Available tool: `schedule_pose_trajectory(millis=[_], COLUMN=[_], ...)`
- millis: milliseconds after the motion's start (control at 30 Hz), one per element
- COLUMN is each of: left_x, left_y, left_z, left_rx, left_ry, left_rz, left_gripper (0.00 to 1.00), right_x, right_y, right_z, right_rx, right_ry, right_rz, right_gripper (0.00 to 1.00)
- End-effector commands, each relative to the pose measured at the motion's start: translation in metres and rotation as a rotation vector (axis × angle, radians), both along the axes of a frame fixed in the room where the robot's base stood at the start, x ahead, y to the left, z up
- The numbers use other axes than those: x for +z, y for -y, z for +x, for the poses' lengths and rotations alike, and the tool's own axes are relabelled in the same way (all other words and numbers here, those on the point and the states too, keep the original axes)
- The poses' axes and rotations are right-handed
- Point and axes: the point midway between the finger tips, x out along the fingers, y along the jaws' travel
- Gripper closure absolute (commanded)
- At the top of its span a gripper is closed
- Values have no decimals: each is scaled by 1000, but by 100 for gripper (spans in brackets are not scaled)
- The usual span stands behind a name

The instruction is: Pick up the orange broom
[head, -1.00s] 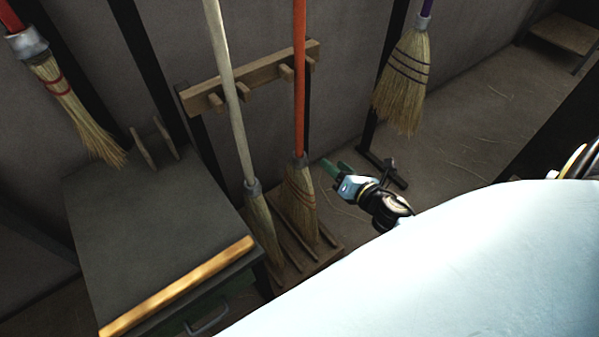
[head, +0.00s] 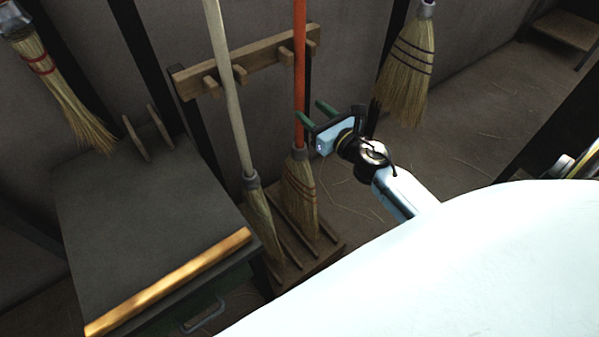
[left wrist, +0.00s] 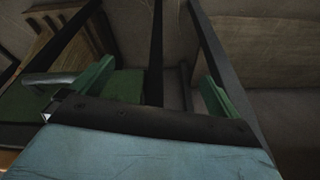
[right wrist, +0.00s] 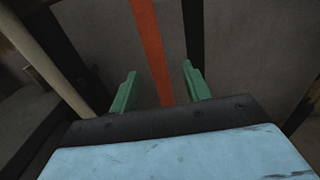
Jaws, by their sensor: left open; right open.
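The orange broom (head: 299,90) stands upright in the wooden rack, its straw head (head: 299,195) down on the slatted base. My right gripper (head: 312,113) is open beside the lower part of its orange handle. In the right wrist view the orange handle (right wrist: 150,50) runs down between the two green fingers (right wrist: 160,90), beyond or between their tips; I cannot tell which. My left gripper is outside the head view. Its own wrist view shows its green fingers (left wrist: 155,85) spread apart with nothing between them.
A pale-handled broom (head: 230,100) stands close left of the orange one. The wooden peg rail (head: 255,60) runs behind both. A dark-topped cabinet (head: 130,220) with a wooden strip stands at left.

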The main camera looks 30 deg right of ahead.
Motion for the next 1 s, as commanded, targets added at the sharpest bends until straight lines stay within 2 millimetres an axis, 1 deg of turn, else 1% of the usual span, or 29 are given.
schedule_pose_trajectory(millis=[67,233,400,500,700,1000], left_x=[2,21,28,29,29,29], left_y=[1,6,7,7,7,7], left_z=[0,-5,-7,-7,-7,-8], left_rx=[0,2,2,2,2,2], left_ry=[2,16,16,15,15,14], left_rz=[-1,-15,-17,-18,-18,-17], left_gripper=[0,0,0,0,0,0], right_x=[-3,-12,-11,-10,-10,-10], right_y=[-1,-6,-7,-8,-8,-8], right_z=[6,30,48,51,51,51], right_rx=[0,0,0,1,1,1], right_ry=[0,1,0,0,-1,0], right_rz=[1,1,1,1,1,1], right_gripper=[52,52,52,52,52,92])
